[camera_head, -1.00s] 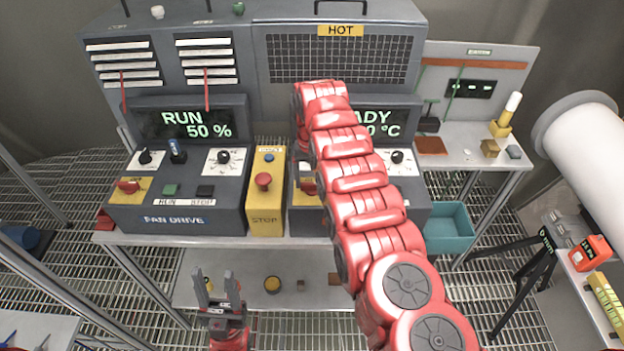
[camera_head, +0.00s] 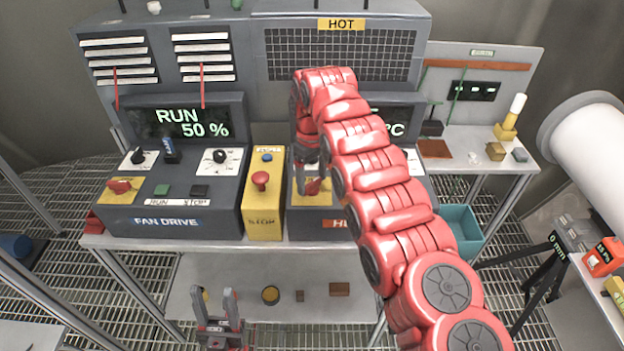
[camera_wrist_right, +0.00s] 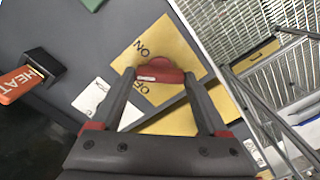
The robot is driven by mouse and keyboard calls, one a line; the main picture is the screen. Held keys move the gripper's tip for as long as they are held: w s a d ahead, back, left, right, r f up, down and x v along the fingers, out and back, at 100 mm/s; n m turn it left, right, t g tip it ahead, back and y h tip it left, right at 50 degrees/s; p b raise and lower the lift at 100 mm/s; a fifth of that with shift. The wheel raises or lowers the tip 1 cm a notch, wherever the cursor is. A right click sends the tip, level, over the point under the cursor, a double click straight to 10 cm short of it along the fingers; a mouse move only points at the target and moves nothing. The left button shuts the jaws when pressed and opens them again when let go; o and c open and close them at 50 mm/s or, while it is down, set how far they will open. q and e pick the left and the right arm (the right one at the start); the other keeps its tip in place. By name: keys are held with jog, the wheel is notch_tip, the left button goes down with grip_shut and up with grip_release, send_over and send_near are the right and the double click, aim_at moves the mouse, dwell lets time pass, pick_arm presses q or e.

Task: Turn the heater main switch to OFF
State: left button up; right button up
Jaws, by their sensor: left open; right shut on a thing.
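The heater main switch is a red knob (camera_head: 314,187) on a yellow plate on the heater panel, partly covered by my right gripper (camera_head: 308,172). In the right wrist view the red knob (camera_wrist_right: 160,72) sits between the two dark fingertips of my right gripper (camera_wrist_right: 159,78), which are closed on it. The plate (camera_wrist_right: 180,52) there carries the letters ON on one side of the knob and OFF, partly covered, on the other. My left gripper (camera_head: 217,305) is open and empty, low in front of the bench.
Left of the heater panel stand a yellow STOP box (camera_head: 263,205) and the fan drive panel (camera_head: 165,222) with a similar red knob (camera_head: 120,185). A teal bin (camera_head: 460,228) is to the right. My right arm hides much of the heater panel and its display.

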jog(key=n+p, duration=0.1)
jog(key=n, duration=0.3)
jog(key=shift+n, duration=0.3)
jog(key=n, duration=0.4)
jog(key=shift+n, duration=0.3)
jog(key=o, duration=1.2)
jog(key=shift+o, duration=0.2)
